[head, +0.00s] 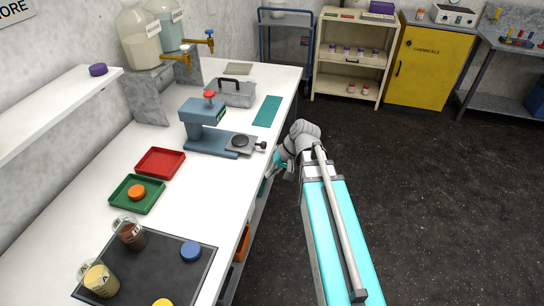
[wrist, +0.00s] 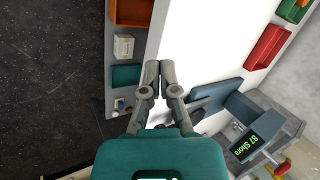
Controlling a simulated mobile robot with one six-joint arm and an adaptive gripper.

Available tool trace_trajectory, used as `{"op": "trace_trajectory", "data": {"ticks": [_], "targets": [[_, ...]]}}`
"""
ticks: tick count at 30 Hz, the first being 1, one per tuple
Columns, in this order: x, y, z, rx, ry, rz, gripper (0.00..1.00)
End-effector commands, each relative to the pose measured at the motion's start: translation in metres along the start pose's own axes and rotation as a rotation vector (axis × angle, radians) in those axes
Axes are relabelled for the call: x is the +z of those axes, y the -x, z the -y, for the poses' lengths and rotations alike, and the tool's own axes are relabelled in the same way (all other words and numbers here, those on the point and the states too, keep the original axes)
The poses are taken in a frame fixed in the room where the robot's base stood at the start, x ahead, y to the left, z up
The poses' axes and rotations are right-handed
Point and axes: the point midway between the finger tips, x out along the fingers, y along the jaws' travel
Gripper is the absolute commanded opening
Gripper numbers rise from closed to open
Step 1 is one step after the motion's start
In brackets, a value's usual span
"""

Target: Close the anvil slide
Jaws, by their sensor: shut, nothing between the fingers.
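The blue hardness tester (head: 204,125) with a red knob on top stands on the white bench in the head view. Its anvil slide (head: 247,151) sticks out on the right towards the bench's front edge, bearing a dark round disc (head: 241,140) and ending in a dark knob (head: 262,145). In the wrist view the tester (wrist: 240,106) is at the right with a lit display reading "87 Shore"; its slide is largely hidden near my gripper. My gripper (wrist: 160,66) is shut and empty, over the bench's front edge in that view. In the head view my arm mostly hides it.
A red tray (head: 161,163) and a green tray (head: 137,194) holding an orange disc lie left of the tester. A grey case (head: 231,94) and a teal mat (head: 267,111) lie behind it. Shelves with bins (wrist: 131,12) sit under the bench edge.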

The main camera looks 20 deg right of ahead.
Motion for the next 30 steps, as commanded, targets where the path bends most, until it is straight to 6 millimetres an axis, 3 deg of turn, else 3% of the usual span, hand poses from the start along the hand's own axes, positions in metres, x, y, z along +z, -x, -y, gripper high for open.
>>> {"op": "trace_trajectory", "data": {"ticks": [1, 4, 13, 20, 30], "targets": [[-0.009, -0.011, -0.011, -0.044, -0.015, -0.01, 0.0], [-0.022, -0.015, -0.019, -0.138, -0.041, -0.028, 0.0], [-0.062, -0.014, -0.049, -0.42, -0.105, -0.099, 0.0], [-0.09, -0.002, -0.08, -0.634, -0.14, -0.168, 0.0], [-0.121, 0.03, -0.132, -0.919, -0.165, -0.276, 0.0]]}}
